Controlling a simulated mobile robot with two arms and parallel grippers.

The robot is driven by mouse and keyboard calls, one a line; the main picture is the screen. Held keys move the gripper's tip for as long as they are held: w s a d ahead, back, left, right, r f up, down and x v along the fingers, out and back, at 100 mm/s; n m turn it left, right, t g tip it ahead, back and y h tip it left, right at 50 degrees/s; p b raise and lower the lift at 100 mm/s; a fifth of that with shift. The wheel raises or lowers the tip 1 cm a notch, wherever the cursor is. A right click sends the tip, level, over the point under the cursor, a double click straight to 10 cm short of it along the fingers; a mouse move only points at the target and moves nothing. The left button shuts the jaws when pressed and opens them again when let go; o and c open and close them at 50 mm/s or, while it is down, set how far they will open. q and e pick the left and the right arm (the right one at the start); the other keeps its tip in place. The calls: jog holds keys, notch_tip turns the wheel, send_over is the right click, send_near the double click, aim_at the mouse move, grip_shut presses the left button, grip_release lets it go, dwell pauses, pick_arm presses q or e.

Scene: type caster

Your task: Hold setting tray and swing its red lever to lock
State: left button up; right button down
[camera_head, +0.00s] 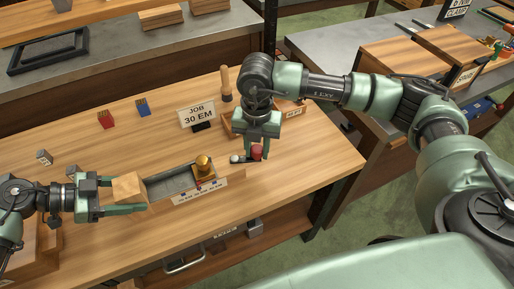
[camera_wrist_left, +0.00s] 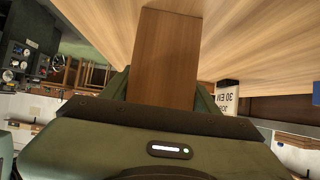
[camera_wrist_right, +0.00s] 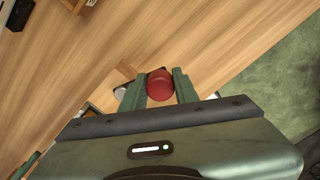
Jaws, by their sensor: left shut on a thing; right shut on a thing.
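The setting tray (camera_head: 168,184) lies on the wooden bench, a grey trough with a pale front strip and a brass knob (camera_head: 203,167) in it. My left gripper (camera_head: 128,196) is shut on the wooden block (camera_head: 127,187) at the tray's left end. That block also fills the space between the fingers in the left wrist view (camera_wrist_left: 165,60). The red lever knob (camera_head: 257,152) is at the tray's right, beyond its end. My right gripper (camera_head: 250,156) points down and is shut on this red knob, seen between its fingers in the right wrist view (camera_wrist_right: 160,86). The rest of the lever is mostly hidden.
A "JOB 30 EM" sign (camera_head: 197,115) stands behind the tray, with a wooden-handled tool (camera_head: 226,84) and a wooden box (camera_head: 232,122) near my right gripper. Red (camera_head: 106,119) and blue (camera_head: 143,107) small blocks stand at the back left.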

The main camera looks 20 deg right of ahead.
jog(key=shift+w, duration=0.15)
jog(key=w+n, duration=0.1)
jog(key=n, duration=0.3)
jog(key=shift+w, duration=0.4)
jog(key=w+n, duration=0.2)
jog(key=n, duration=0.1)
jog(key=shift+a+n, duration=0.1)
jog(key=shift+n, duration=0.2)
jog(key=w+n, duration=0.1)
jog(key=n, duration=0.1)
jog(key=w+a+n, duration=0.1)
jog(key=n, duration=0.1)
jog(key=shift+a+n, duration=0.15)
jog(key=shift+n, duration=0.15)
jog(key=shift+w+a+n, duration=0.3)
jog(key=shift+a+n, duration=0.1)
jog(key=shift+n, duration=0.55)
jog(key=shift+w+a+n, duration=0.3)
jog(key=shift+a+n, duration=0.1)
jog(key=shift+n, duration=0.55)
jog(key=c, duration=1.1)
grip_release()
jog(key=shift+o, duration=0.2)
